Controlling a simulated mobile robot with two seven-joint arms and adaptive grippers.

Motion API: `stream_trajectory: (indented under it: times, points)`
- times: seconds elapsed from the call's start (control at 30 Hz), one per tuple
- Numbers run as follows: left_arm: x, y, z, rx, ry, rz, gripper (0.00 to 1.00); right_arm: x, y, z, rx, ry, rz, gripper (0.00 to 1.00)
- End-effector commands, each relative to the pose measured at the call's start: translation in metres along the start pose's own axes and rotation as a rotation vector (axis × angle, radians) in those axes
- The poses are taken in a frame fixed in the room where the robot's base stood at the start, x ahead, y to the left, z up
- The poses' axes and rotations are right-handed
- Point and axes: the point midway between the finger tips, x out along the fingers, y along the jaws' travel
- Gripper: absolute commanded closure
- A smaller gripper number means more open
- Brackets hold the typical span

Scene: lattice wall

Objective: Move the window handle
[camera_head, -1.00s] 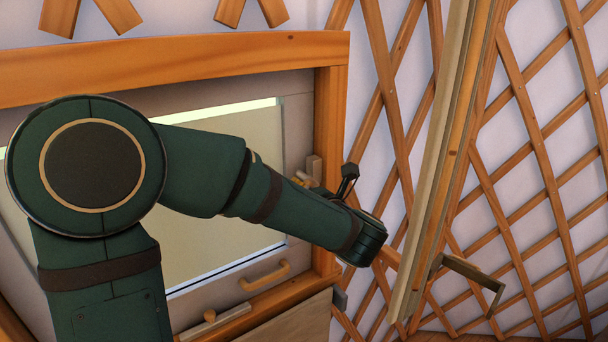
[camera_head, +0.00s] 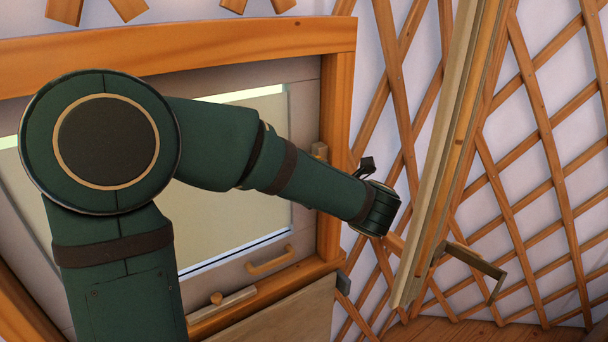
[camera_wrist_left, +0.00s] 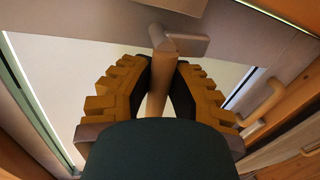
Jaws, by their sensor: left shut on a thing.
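The window (camera_head: 240,190) has a pale frame set in an orange wooden surround and fills the left of the head view. Its wooden handle (camera_wrist_left: 160,88) shows in the left wrist view as a straight bar below a short crosspiece. My left gripper (camera_wrist_left: 161,72) is shut on this bar, with black pads on both sides. My right gripper is in neither view.
A tall wooden panel edge (camera_head: 445,160) with a metal handle (camera_head: 475,265) stands right of my wrist. Lattice wall (camera_head: 550,150) lies behind it.

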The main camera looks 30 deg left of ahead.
Motion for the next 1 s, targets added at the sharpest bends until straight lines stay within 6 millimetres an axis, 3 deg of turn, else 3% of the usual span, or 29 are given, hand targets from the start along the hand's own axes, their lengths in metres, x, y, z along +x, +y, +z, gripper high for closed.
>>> stream_trajectory:
  times: [0.47,0.5,0.57,0.87,1.0]
  points:
    - [0.0,0.0,0.0,0.011,0.003,0.0,1.0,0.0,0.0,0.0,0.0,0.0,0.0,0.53]
    - [0.0,0.0,0.0,0.011,0.003,0.0,0.67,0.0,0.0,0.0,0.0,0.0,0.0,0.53]
    - [0.0,0.0,0.0,0.011,0.003,0.0,0.5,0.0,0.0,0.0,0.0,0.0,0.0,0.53]
    - [-0.001,0.0,0.0,0.01,0.002,0.0,0.5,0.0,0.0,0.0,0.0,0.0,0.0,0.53]
    - [-0.011,0.0,0.001,0.01,-0.001,0.0,0.5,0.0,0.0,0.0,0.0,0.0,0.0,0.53]
